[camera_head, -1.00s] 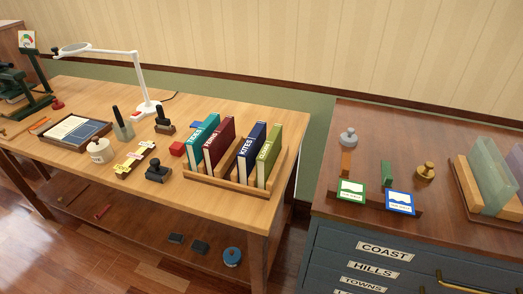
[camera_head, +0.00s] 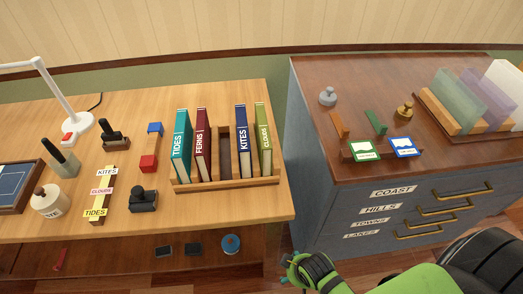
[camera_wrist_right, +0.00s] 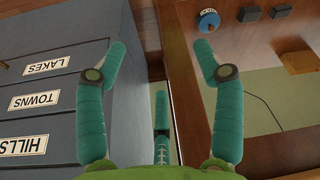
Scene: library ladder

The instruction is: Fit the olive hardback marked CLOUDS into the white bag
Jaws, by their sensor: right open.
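The olive hardback marked CLOUDS (camera_head: 264,139) stands upright at the right end of a wooden rack (camera_head: 226,182), beside the blue KITES book (camera_head: 241,141). A whitish upright panel (camera_head: 506,88), perhaps the white bag, stands in the holder at the far right, partly cut off by the picture edge. My right gripper (camera_head: 291,268) is open and empty, low in front of the gap between the table and the cabinet, well below the olive book. Its teal fingers stand apart in the right wrist view (camera_wrist_right: 159,52). My left gripper is not in view.
TIDES (camera_head: 181,146) and FERNS (camera_head: 202,145) stand in the same rack, with an empty slot right of FERNS. The blue-grey cabinet (camera_head: 340,205) has protruding drawer handles. Green (camera_head: 458,98) and lilac (camera_head: 487,97) translucent panels stand left of the whitish one.

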